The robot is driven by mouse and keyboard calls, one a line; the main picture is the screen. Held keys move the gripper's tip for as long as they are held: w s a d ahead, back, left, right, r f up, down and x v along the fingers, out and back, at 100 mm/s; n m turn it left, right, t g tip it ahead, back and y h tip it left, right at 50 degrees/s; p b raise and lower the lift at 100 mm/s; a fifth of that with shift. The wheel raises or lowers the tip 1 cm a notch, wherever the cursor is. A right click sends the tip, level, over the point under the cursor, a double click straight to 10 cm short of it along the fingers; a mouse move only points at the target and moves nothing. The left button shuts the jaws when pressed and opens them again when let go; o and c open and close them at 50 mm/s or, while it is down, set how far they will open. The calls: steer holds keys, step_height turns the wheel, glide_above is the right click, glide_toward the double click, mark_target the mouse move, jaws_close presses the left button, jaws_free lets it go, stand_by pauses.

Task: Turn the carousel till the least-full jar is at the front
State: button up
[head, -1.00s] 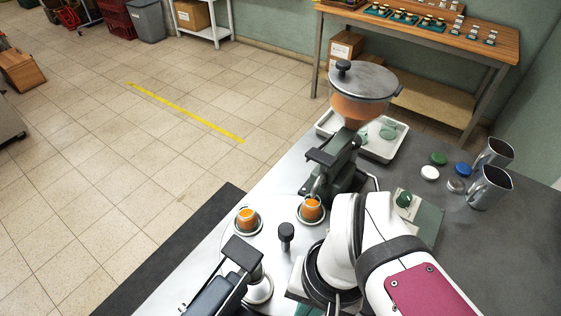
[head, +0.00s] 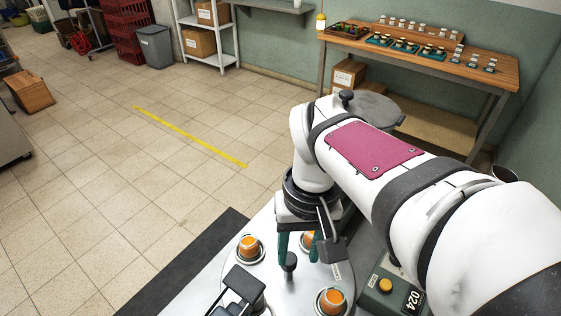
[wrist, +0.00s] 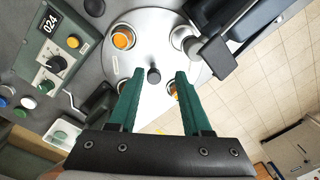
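The carousel (head: 275,285) is a pale metal disc with a dark knob (head: 290,263) standing at its middle. Orange-filled jars sit in round seats: one at the left (head: 249,246), one at the right front (head: 332,301), and one (head: 308,240) partly hidden by my gripper. In the wrist view, a ringed seat (wrist: 183,37) beside a black plate looks pale inside; its contents are unclear. Fill levels are hard to compare. My gripper (head: 299,256) is open, its green fingers pointing down over the disc. In the wrist view the knob (wrist: 153,75) lies between the fingertips, apparently untouched.
A black-plated device (head: 238,290) overhangs the carousel's near left edge. A control box (head: 413,299) marked 024 stands at the right. The hopper's grey lid (head: 375,110) is behind my arm. Lids (wrist: 19,112) lie on the bench. Open floor is to the left.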

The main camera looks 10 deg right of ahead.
mark_target(289, 257)
steer(key=o, duration=0.4)
steer(key=w+n, duration=0.1)
steer(key=w, duration=0.1)
steer(key=w+n, duration=0.1)
steer(key=w, duration=0.2)
steer(key=w+n, duration=0.1)
steer(key=w, duration=0.2)
steer(key=shift+d+f+h, duration=0.1)
steer(key=shift+f+h, duration=0.15)
steer(key=shift+h, duration=0.15)
steer(key=shift+c, duration=0.2)
step_height(289, 257, down, 15)
jaws_close()
steer(key=shift+r, duration=0.1)
